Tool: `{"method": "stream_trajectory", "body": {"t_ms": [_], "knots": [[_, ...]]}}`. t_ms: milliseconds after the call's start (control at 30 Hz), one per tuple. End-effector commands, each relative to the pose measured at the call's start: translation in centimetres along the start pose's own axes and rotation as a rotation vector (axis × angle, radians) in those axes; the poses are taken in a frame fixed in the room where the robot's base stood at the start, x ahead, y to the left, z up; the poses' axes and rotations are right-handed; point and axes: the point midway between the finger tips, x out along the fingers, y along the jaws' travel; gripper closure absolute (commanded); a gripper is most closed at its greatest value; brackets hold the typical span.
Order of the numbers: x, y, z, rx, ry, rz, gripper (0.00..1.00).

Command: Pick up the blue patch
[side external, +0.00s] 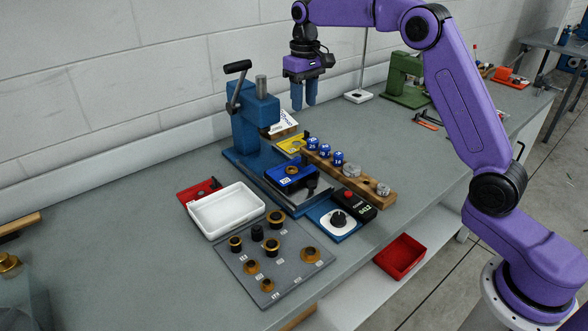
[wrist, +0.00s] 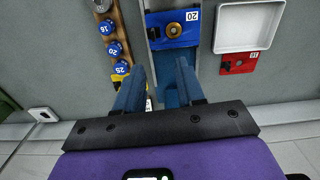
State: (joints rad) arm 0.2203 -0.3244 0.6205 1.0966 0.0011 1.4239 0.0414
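The blue patch (side external: 283,182) is a flat blue block with a "20" label and a brass ring in its middle. It sits on the slide in front of the blue lever press (side external: 256,115). It also shows at the top of the wrist view (wrist: 155,36). My gripper (side external: 304,104) hangs fingers down, to the right of the press head in the side view, above and apart from the patch. In the wrist view its two blue fingers (wrist: 160,68) are spread with nothing held between them.
A yellow block (side external: 287,146), red block (side external: 192,194), white tray (side external: 227,211) and grey board (side external: 289,283) of brass rings are nearby. Bare bench lies at the left.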

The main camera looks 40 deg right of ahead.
Motion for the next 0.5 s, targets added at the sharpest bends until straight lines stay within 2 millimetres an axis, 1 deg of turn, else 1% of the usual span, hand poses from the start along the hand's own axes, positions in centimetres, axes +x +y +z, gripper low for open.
{"method": "stream_trajectory", "body": {"t_ms": [33,100,267,367,500], "knots": [[0.2,0.8,-0.6,0.023,-0.001,0.0,0.62],[0.2,1.6,-1.1,0.045,-0.001,0.0,0.62],[0.8,2.3,-1.4,0.063,-0.003,0.0,0.62],[2.2,2.3,-1.3,0.063,-0.005,0.0,0.62],[4.8,2.3,-1.3,0.062,-0.006,0.0,0.62]]}}
